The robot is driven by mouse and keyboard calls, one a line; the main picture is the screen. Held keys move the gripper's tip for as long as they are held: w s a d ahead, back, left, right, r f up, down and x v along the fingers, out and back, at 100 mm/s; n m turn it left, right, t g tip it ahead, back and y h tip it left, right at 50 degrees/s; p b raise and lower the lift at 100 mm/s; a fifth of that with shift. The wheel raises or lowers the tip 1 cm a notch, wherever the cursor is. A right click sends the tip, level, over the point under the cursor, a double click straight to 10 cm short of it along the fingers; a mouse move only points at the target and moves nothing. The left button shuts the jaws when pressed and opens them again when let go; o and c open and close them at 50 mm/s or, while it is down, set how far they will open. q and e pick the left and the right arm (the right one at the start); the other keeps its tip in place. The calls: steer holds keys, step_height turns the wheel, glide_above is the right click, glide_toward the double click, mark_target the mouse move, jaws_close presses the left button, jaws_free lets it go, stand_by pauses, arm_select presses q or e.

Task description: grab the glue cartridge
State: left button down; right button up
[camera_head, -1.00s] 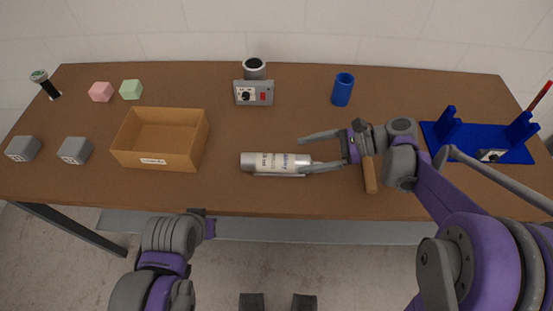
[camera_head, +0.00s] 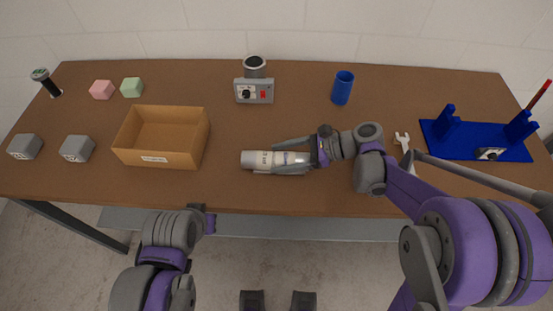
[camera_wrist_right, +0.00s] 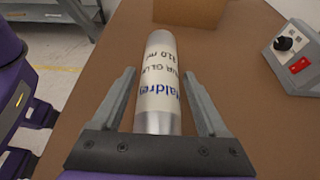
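The glue cartridge (camera_head: 257,160), a silver cylinder with a pale printed label, lies on its side near the table's front middle. It also shows in the right wrist view (camera_wrist_right: 160,80), pointing away from the palm. My right gripper (camera_head: 290,157) is open, with one finger on each side of the cartridge. In the right wrist view, small gaps show between the fingertips (camera_wrist_right: 160,72) and the cartridge. My left gripper (camera_head: 205,220) is low in front of the table edge, seen end-on; its fingers cannot be made out.
An open cardboard box (camera_head: 182,158) stands left of the cartridge. A grey control box (camera_head: 254,91) with a red switch and a blue cup (camera_head: 342,88) stand behind. A wrench (camera_head: 402,141) and a blue rack (camera_head: 470,142) are at right. Grey blocks (camera_head: 76,149) lie at left.

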jaws_close()
steer(key=shift+r, duration=0.1)
